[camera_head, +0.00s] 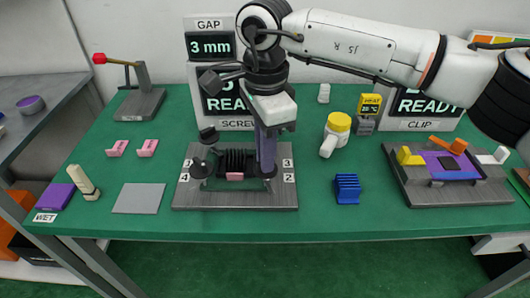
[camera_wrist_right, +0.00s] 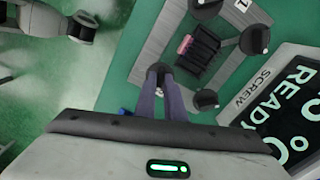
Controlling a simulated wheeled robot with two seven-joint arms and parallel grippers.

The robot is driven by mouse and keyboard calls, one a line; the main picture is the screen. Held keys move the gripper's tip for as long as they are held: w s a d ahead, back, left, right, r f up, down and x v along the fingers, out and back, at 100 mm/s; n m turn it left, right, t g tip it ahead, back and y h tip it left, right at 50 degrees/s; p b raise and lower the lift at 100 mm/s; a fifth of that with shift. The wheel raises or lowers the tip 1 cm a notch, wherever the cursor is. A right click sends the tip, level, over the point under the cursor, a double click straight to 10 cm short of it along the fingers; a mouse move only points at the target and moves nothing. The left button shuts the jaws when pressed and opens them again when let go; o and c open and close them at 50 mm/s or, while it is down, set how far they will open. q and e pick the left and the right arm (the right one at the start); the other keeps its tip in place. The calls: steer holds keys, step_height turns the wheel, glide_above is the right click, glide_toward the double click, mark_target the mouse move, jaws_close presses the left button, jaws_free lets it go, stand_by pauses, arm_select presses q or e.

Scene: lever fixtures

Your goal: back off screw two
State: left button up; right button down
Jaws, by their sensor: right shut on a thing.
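The dark fixture plate (camera_head: 235,200) sits mid-table with a finned black block (camera_head: 236,160) and a pink piece (camera_head: 235,176) in front of it. Black screw knobs stand at its left corners, one at the back (camera_head: 208,135) and one at the front (camera_head: 200,167). My right gripper (camera_head: 267,168) points down over the front right corner, beside the label "2". Its purple fingers are shut on the dark screw two knob (camera_head: 269,173), which also shows between the fingertips (camera_wrist_right: 160,69) in the wrist view. The back right screw is hidden behind the gripper in the head view. My left gripper is out of view.
A screen reads GAP 3 mm (camera_head: 210,45); the SCREW screen (camera_head: 218,103) behind my arm reads READY. A grey mat (camera_head: 140,198) lies left.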

steer(key=n, duration=0.4)
steer(key=shift+d+n, duration=0.1)
steer(key=shift+n, duration=0.2)
steer(key=shift+r, duration=0.1)
stand_by(0.4)
steer(key=c, duration=1.8)
jaws_free()
steer(key=shift+c, duration=0.2)
step_height(320, 180, up, 10)
steer(key=shift+r, duration=0.15)
